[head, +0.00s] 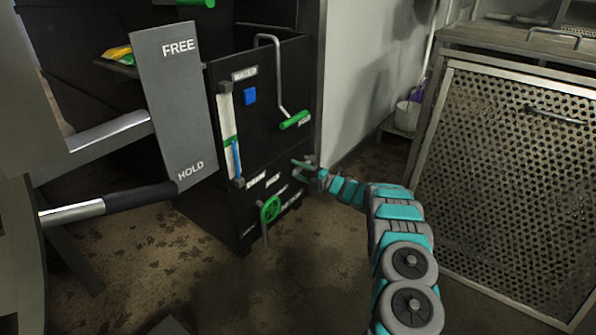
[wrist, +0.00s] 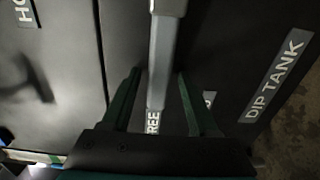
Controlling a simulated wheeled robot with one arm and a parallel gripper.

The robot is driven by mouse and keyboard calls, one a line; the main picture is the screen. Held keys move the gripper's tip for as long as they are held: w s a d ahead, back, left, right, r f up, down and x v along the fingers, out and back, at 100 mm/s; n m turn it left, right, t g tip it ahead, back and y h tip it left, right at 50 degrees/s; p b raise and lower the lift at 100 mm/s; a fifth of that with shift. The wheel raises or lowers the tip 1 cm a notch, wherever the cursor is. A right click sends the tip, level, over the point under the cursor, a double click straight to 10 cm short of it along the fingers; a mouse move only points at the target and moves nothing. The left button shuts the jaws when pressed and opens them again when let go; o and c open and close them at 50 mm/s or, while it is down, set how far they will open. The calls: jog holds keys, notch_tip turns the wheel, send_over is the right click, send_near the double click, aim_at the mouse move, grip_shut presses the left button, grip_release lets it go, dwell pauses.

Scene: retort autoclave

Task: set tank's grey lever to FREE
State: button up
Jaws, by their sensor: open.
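The grey lever (wrist: 161,55) runs down the middle of the wrist view as a straight bar, between my two fingers. Its lower end is beside a label reading "REE" (wrist: 153,122), its first letter hidden. A "HO" label (wrist: 25,12) is cut off at the upper left, and a "DIP TANK" label (wrist: 275,75) is on the right. My gripper (wrist: 155,88) is open, a finger on each side of the bar, with gaps visible. In the head view my gripper (head: 302,166) is at the dark tank's front (head: 285,150); the lever cannot be made out there.
A large grey FREE/HOLD plate (head: 178,110) with a black-gripped handle (head: 140,197) near HOLD fills the near left. A perforated metal cabinet (head: 510,170) stands on the right. Floor shows between.

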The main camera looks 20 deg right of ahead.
jog(key=v, duration=0.7)
jog(key=shift+s+d+p, duration=0.25)
jog(key=shift+s+p, duration=0.05)
jog(key=shift+p, duration=0.15)
